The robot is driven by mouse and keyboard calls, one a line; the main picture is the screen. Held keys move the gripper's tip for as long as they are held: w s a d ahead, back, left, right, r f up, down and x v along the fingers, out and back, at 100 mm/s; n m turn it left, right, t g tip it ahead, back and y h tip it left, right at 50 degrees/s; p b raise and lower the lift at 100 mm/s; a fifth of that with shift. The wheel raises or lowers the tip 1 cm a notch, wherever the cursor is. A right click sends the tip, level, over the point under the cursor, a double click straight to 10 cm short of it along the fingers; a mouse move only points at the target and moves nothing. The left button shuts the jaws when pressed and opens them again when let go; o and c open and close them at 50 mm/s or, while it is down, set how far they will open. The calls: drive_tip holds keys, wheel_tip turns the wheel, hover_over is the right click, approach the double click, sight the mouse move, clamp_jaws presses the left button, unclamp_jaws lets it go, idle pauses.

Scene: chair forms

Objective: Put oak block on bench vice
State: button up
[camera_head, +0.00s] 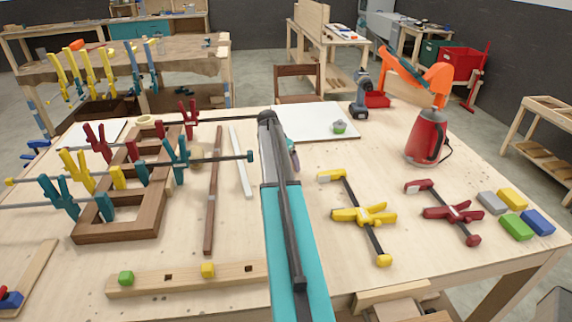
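A pale wooden jaw (392,296) sticks out at the bench's front edge, right of my arm; it looks like the bench vice. I cannot single out the oak block for sure. My teal and dark arm rises through the middle of the view. Only a small part near its far end shows, and my gripper's fingers cannot be made out, nor whether they hold anything.
A clamped dark wooden frame (118,222) fills the left, its clamp bars reaching toward my arm. Yellow (362,215) and red (450,212) clamps lie to the right, near several coloured blocks. A red kettle (425,137), a drill (360,95) and a white board (315,120) stand or lie behind.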

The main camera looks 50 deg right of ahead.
drive_tip(key=shift+d+f, duration=0.15)
drive_tip(key=shift+f, duration=0.2)
idle(0.3)
drive_tip(key=c, duration=1.3)
drive_tip(key=shift+o, duration=0.2)
drive_tip(key=shift+r, duration=0.25)
drive_tip(key=shift+r+b, duration=0.85)
drive_tip(key=shift+r, duration=0.6)
drive_tip(key=s+a+b, duration=0.1)
drive_tip(key=s+a, duration=0.2)
drive_tip(key=s, duration=0.1)
drive_tip(key=s+a+r+b, duration=0.1)
drive_tip(key=s+a, duration=0.2)
drive_tip(key=a, duration=0.1)
drive_tip(key=s+a+b, duration=0.2)
drive_tip(key=s+a, duration=0.2)
drive_tip(key=shift+s+r, duration=0.3)
drive_tip(key=shift+r, duration=0.05)
